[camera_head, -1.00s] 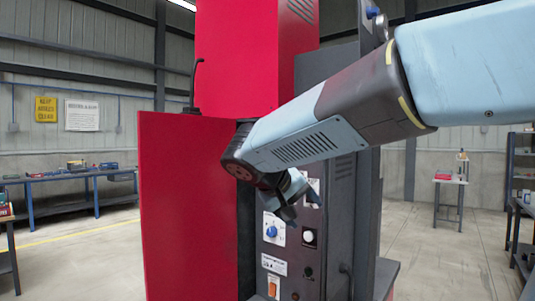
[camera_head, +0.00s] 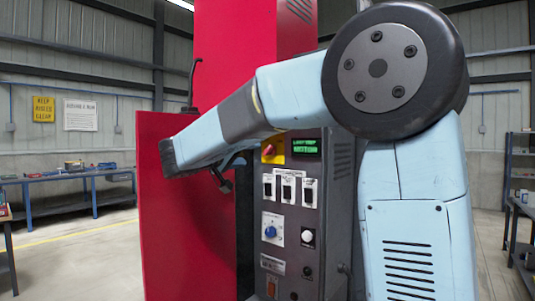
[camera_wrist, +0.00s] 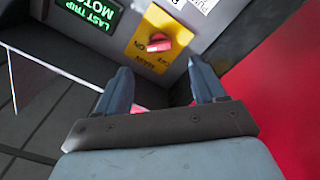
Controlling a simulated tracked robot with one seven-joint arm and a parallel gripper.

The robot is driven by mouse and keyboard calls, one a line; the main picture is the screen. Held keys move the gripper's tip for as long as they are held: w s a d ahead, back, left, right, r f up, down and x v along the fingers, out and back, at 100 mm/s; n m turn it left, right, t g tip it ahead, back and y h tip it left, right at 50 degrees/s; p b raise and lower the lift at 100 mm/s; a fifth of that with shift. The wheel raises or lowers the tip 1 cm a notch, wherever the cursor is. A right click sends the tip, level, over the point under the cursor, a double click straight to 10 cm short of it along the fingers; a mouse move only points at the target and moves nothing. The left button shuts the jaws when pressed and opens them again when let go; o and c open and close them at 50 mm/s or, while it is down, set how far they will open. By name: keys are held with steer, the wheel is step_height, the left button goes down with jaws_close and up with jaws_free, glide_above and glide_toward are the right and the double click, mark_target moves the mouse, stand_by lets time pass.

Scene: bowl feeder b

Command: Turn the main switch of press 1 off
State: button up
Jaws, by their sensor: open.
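The main switch is a red knob on a yellow plate (camera_head: 271,151), high on the press's grey control panel and partly covered by my arm in the head view. In the wrist view the red knob (camera_wrist: 158,43) shows fully on its yellow plate (camera_wrist: 136,55), with its grip lying roughly across the picture. The word ON is printed near the knob's left side there. My gripper (camera_wrist: 160,68) is open and empty, its two fingers pointing toward the plate, apart from the knob. In the head view my gripper (camera_head: 223,180) is left of the panel.
A green-lit display (camera_head: 306,146) sits right of the switch. Below are several white-plated breakers (camera_head: 287,187), a blue knob (camera_head: 270,232) and a white button (camera_head: 307,236). A large red door (camera_head: 190,220) stands open at the left, close to my gripper.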

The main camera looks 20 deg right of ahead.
mark_target(267, 152)
steer(key=x, duration=0.9)
steer(key=shift+w+d, duration=0.2)
steer(key=shift+d, duration=0.05)
steer(key=shift+f, duration=0.1)
steer(key=c, duration=1.1)
